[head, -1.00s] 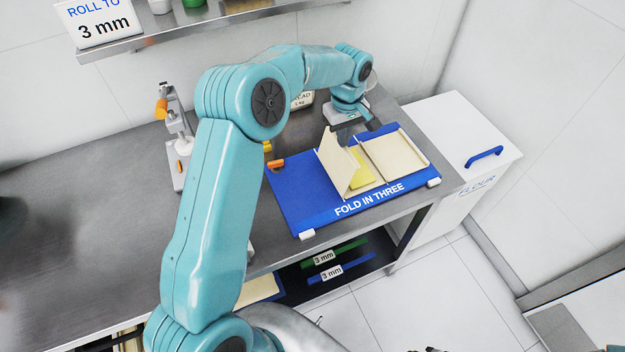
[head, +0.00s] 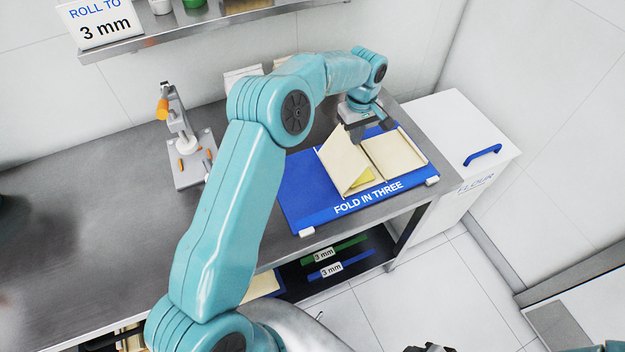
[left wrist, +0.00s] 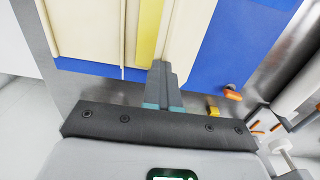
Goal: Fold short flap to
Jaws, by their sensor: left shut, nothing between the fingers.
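The dough sheet lies on a blue mat (head: 300,197) marked "FOLD IN THREE". Its left flap (head: 343,162) is raised and leans to the right over a yellow slab (head: 363,178), of which a small wedge shows. The right panel (head: 398,156) lies flat. My left gripper (head: 372,128) is at the far side of the dough, close to the flap's upper edge. In the left wrist view its fingers (left wrist: 161,72) are together and empty, reaching the dough edge beside the yellow strip (left wrist: 150,30). I cannot tell whether they touch the flap. My right gripper is not identifiable.
A white flour bin (head: 455,135) with a blue handle stands right of the steel table (head: 90,235). A device with an orange knob (head: 183,140) stands left of the mat. A shelf (head: 190,32) hangs above. The table's left side is largely clear.

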